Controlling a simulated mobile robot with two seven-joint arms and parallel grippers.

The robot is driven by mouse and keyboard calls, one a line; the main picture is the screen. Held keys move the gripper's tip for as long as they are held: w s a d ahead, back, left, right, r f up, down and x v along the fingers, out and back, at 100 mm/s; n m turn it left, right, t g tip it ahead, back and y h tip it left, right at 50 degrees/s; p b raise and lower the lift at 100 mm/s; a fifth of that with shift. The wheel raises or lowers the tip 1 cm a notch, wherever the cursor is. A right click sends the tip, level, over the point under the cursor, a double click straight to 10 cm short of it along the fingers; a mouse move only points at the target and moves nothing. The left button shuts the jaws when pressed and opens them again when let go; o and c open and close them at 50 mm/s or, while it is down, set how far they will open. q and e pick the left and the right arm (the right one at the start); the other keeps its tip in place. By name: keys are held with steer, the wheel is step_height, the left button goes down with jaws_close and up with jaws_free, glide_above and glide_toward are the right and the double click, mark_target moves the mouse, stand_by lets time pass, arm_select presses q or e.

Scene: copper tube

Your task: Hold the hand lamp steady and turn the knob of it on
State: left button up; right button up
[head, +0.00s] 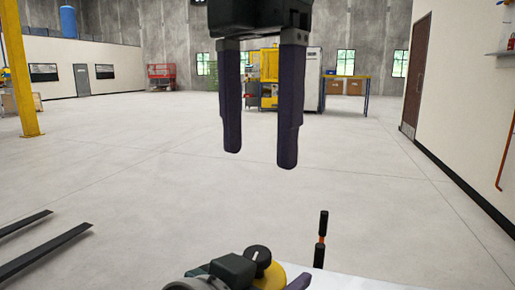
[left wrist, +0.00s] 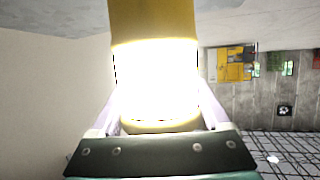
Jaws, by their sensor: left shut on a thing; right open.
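The hand lamp is mostly cut off by the bottom edge of the head view, where its yellow body (head: 272,278) and black knob (head: 258,254) show. In the left wrist view the yellow lamp (left wrist: 152,22) stands between my fingers, with a bright white glowing band across its middle. My left gripper (head: 268,281) is shut on the lamp; one dark finger shows at its right side. My right gripper (head: 259,158) is open and empty, fingers pointing down, well above the knob in the picture.
A thin upright piece with black ends and a copper-coloured middle (head: 322,238) stands right of the lamp, by a white surface (head: 345,283). Two dark bars (head: 45,250) lie at the left. The floor beyond is mostly clear; a brown door (head: 417,75) is at the right.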

arm_select(q)
steer(key=o, duration=1.6)
